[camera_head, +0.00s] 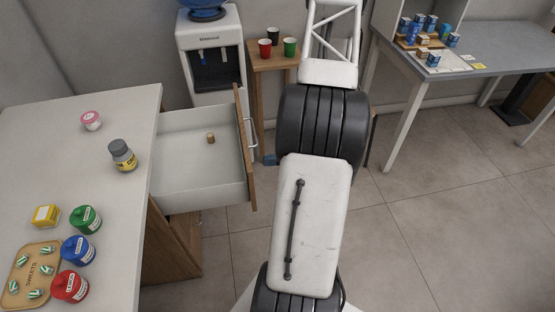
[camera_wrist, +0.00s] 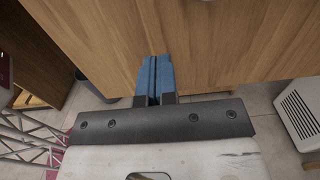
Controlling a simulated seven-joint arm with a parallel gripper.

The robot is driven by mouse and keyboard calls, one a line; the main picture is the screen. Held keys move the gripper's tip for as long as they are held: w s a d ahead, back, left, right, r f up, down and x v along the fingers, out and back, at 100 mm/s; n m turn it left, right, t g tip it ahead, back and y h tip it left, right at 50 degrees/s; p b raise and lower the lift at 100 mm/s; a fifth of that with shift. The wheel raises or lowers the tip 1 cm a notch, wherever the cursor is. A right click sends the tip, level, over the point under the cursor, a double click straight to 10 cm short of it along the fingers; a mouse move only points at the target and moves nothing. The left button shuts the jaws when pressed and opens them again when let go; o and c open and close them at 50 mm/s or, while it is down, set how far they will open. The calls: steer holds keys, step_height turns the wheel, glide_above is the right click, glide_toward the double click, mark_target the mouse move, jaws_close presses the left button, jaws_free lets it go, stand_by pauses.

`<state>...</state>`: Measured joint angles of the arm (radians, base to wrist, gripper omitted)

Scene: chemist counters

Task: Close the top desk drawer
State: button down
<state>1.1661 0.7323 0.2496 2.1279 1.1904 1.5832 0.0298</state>
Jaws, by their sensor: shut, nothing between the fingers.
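The top desk drawer (camera_head: 190,165) is pulled well out from the right side of the white-topped desk (camera_head: 60,145). Its inside is white, with a small brown cylinder (camera_head: 211,138) in it. Its wooden front (camera_head: 244,155) faces right and carries a pale bar handle (camera_head: 252,138). My gripper (camera_head: 270,159) is just right of this front, near the handle, mostly hidden behind my arm. In the wrist view its blue fingers (camera_wrist: 153,78) are together and empty, pointing at a wooden panel (camera_wrist: 240,45) that looks like the drawer front. I cannot tell whether they touch it.
A water dispenser (camera_head: 212,60) and a small wooden table with cups (camera_head: 272,58) are behind the drawer. Floor (camera_head: 400,240) is clear to the right.

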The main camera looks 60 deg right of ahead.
steer(key=shift+x, duration=2.25)
steer(key=x, duration=3.2)
steer(key=shift+w+a+f, duration=0.15)
steer(key=shift+w, duration=0.1)
steer(key=shift+v, duration=7.45)
steer(key=shift+a, duration=0.1)
